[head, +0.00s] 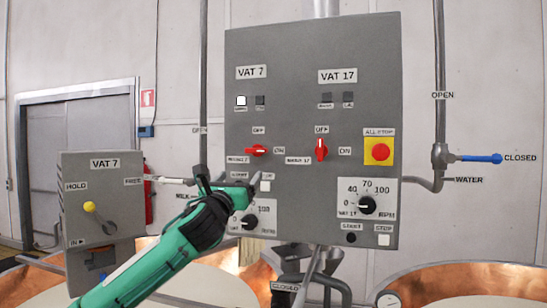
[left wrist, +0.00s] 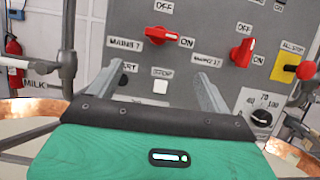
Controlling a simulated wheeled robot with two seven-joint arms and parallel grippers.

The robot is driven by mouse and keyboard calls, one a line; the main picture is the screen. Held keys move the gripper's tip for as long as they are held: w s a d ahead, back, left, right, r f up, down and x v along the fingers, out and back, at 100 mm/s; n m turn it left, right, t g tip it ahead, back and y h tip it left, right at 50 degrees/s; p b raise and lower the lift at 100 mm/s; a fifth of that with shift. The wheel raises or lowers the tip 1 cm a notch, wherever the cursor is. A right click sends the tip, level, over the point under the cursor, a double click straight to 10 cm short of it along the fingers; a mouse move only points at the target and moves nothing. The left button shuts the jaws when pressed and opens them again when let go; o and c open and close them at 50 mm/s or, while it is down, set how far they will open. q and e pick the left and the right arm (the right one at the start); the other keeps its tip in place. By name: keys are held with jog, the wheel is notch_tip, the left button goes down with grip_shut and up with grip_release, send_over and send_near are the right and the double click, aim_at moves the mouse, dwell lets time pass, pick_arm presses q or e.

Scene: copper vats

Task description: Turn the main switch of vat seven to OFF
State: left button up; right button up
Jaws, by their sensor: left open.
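The red main switch of vat 7 (head: 256,150), labelled MAINS 7, is on the grey panel (head: 300,75). Its handle lies sideways, toward ON; OFF is above it. It also shows in the left wrist view (left wrist: 157,35). The red MAINS 17 switch (head: 321,149) is to its right, its handle upright toward OFF. My left gripper (head: 230,178) is open and empty, below and a little left of the vat 7 switch, apart from it. In the left wrist view the switch is beyond the spread fingers. My right gripper is not in view.
The yellow and red ALL STOP button (head: 379,151) is on the panel's right. Below are the vat 7 dial (head: 249,222) and vat 17 dial (head: 367,205). A smaller VAT 7 box (head: 104,185) stands left. A blue-handled valve (head: 480,158) is right. Copper vats (head: 450,285) lie below.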

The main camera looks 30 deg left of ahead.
aim_at(255, 152)
pick_arm(q)
jog(key=p+x, duration=0.2)
jog(key=x, duration=0.4)
jog(key=r+p+x, duration=0.1)
jog(key=p+x, duration=0.2)
jog(key=x, duration=0.3)
jog(key=shift+r, duration=0.2)
jog(key=shift+w+r, duration=0.1)
jog(key=shift+w, duration=0.4)
jog(key=shift+c, duration=0.4)
jog(key=c, duration=0.9)
